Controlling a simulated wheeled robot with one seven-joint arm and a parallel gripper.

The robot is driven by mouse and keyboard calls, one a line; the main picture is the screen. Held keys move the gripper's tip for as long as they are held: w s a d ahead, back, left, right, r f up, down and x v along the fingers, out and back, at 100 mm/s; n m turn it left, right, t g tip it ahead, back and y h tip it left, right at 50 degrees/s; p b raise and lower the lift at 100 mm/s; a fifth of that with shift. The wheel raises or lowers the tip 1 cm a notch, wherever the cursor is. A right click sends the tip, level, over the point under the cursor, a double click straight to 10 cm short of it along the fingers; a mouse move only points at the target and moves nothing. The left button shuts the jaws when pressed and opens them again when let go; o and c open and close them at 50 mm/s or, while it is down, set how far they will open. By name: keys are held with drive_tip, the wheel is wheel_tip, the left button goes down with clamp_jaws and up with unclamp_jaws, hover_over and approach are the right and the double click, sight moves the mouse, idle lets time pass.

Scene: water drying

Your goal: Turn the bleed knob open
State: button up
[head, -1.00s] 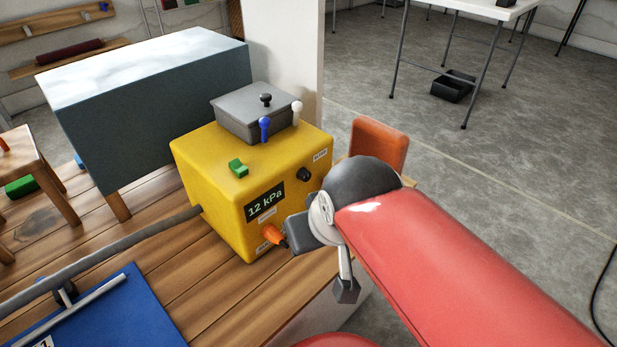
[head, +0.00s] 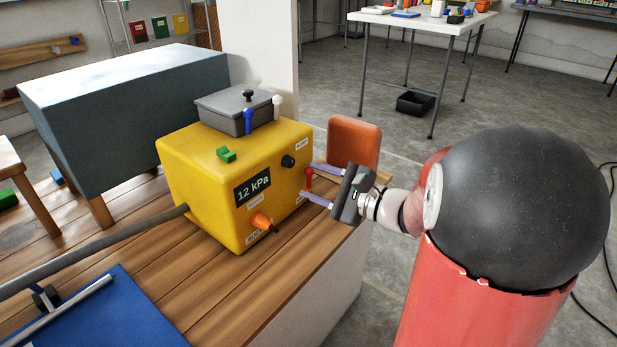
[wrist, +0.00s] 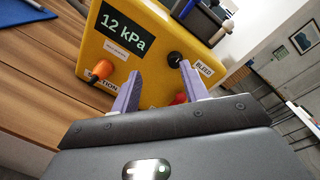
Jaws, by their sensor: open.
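The yellow machine (head: 205,190) reads "12 kPa" on its display. Its black round knob (head: 289,161) is on the front face; in the wrist view this knob (wrist: 175,59) sits beside a "BLEED" label (wrist: 205,68). My gripper (head: 308,181) is open, with its two purple fingers pointing at the machine's front, below and right of the black knob in the head view. A red knob (head: 309,175) shows between the fingers in the head view; in the wrist view it is partly hidden by one finger. Contact cannot be told.
An orange knob (head: 262,221) sticks out low on the machine's front. A grey hose (head: 100,248) runs from its left side. A grey box (head: 235,108) and blue and white levers are on top. An orange chair back (head: 354,141) stands just behind my gripper.

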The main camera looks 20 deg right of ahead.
sight(291, 164)
drive_tip(key=shift+m+t+h, duration=0.3)
drive_tip(key=shift+m+t, duration=0.3)
drive_tip(key=w, duration=0.2)
drive_tip(key=w+a, duration=0.1)
drive_tip(key=w, duration=0.1)
drive_tip(key=w+a, duration=0.1)
drive_tip(key=w, duration=0.2)
drive_tip(key=shift+a+f, duration=0.1)
drive_tip(key=shift+a, duration=0.05)
clamp_jaws()
